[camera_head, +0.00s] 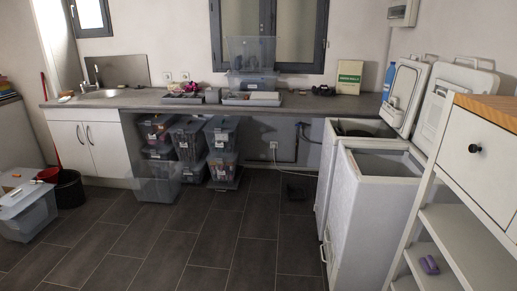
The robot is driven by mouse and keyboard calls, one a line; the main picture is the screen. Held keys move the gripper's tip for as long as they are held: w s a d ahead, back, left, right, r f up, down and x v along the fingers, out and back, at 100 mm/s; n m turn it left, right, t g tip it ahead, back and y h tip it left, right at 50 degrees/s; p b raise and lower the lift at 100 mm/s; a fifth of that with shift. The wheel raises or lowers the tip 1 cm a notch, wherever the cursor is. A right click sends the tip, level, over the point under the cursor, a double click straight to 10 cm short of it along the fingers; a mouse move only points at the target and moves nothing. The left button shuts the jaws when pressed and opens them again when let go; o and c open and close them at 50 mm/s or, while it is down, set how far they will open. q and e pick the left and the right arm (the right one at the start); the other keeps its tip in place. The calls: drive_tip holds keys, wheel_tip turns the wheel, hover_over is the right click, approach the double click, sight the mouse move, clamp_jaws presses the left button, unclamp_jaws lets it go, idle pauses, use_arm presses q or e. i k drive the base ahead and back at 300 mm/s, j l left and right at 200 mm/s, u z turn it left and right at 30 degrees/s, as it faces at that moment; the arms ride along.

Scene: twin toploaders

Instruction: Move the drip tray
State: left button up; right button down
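I cannot tell for sure which thing is the drip tray. A small dark, flat-looking object (298,187) is on the floor under the counter, left of the machines; its shape is hard to make out. A shallow grey tray (236,100) lies on the counter under the window, with small items on it. Two white top-loading machines stand at the right with their lids up, the near one (370,225) in front of the far one (331,150). Neither of my grippers is in view.
Stacked clear bins (188,140) stand under the counter (140,100). A white shelf unit (470,230) with a purple item (429,265) fills the near right. A clear bin (28,215) and black bucket (69,190) stand at left. The middle floor is clear.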

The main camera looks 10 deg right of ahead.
sight(295, 192)
drive_tip(key=i+z, duration=0.1)
drive_tip(key=i, duration=2.05)
